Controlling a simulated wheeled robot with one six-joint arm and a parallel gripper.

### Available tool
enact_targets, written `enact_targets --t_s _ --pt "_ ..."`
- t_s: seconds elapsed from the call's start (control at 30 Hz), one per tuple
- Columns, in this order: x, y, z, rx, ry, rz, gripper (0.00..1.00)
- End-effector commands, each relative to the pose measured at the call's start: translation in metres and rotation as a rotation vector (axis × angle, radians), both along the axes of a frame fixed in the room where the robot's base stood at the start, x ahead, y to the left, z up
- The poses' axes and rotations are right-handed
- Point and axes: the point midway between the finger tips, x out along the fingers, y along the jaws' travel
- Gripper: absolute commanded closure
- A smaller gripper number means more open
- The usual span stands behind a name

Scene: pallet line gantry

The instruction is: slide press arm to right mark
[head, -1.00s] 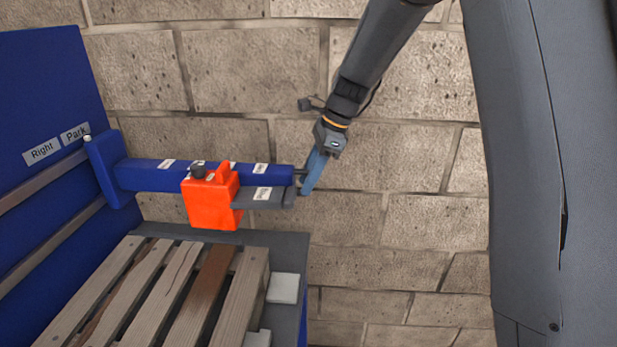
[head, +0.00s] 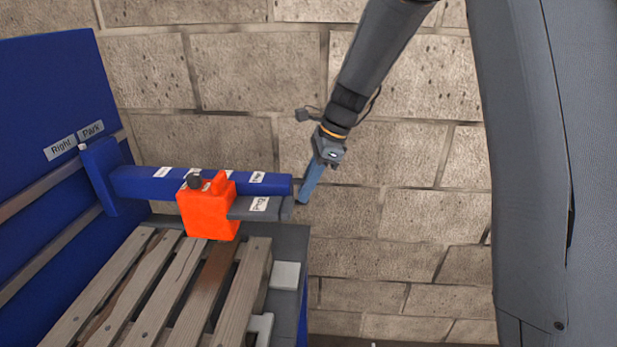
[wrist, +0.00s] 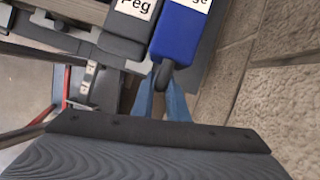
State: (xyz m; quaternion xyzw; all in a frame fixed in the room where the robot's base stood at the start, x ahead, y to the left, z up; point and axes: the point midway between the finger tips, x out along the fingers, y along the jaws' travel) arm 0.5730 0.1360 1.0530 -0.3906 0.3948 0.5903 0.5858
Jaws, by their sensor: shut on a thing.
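The press arm (head: 215,184) is a blue beam reaching right from a blue carriage (head: 108,180) on the rails. The carriage's top pin is below the gap between the "Right" label (head: 61,150) and the "Park" label (head: 91,131). My gripper (head: 303,193) is at the beam's free end. In the wrist view, my gripper's blue fingers (wrist: 162,97) are shut on the dark handle (wrist: 163,76) at the tip of the blue beam.
A blue panel with rails (head: 40,90) stands at left. A stone wall (head: 410,215) is behind.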

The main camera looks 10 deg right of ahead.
Motion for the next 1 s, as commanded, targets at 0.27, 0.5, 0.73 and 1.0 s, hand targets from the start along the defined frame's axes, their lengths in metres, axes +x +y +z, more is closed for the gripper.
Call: enact_targets --t_s 0.27,0.5,0.73,1.0 --pt "0.0 0.002 0.001 -0.001 -0.007 0.002 1.0" --pt "-0.001 0.004 0.001 -0.001 -0.006 0.005 0.69" --pt "0.0 0.003 0.003 -0.001 -0.007 0.004 0.69" --pt "0.002 -0.013 0.037 0.0 -0.012 0.001 0.69"
